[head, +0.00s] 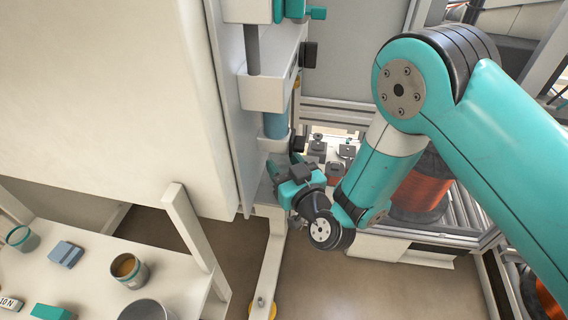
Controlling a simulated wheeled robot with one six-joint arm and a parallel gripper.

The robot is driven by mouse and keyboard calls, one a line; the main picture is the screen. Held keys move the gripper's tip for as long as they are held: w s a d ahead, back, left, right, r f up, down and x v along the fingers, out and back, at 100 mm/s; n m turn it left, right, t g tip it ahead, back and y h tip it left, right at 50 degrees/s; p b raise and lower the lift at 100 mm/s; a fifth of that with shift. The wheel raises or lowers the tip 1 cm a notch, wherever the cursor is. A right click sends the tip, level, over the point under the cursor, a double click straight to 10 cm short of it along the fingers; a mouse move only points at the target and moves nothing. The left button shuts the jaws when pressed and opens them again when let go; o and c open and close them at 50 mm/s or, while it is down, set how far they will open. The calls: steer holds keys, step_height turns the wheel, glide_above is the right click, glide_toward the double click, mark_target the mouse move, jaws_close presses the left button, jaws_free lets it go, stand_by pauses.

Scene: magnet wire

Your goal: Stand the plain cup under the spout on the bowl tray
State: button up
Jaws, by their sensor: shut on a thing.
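My gripper (273,172) is at the lower part of a tall white dispenser (275,93), reaching in from the right. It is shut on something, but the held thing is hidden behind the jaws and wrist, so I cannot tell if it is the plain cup. A blue cylinder (276,123) shows above the gripper, under the dispenser's white box. A pale ledge (273,144) is just below the cylinder. I cannot make out the spout or the bowl tray clearly.
A white table (88,240) at the lower left holds a teal-rimmed cup (22,238), a cup with orange-brown contents (128,270), a blue block (66,254), a teal block (53,312) and a grey bowl (147,310). An orange wire spool (420,190) stands behind my arm.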

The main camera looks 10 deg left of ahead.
steer(key=shift+f, duration=0.2)
stand_by(0.3)
steer(key=o, duration=1)
steer(key=shift+s+d+f+b, duration=0.25)
steer(key=shift+s+b, duration=0.15)
steer(key=shift+b, duration=0.55)
steer(key=shift+s+d+b, duration=0.35)
steer(key=shift+s+b, duration=0.05)
steer(key=shift+b, duration=0.25)
steer(key=b+v, duration=0.2)
steer(key=shift+s+d+b, duration=0.25)
steer(key=shift+s+b, duration=0.05)
steer(key=shift+b, duration=0.05)
steer(key=shift+r+b+v, duration=0.25)
steer(key=shift+b+v, duration=0.3)
steer(key=shift+v, duration=0.55)
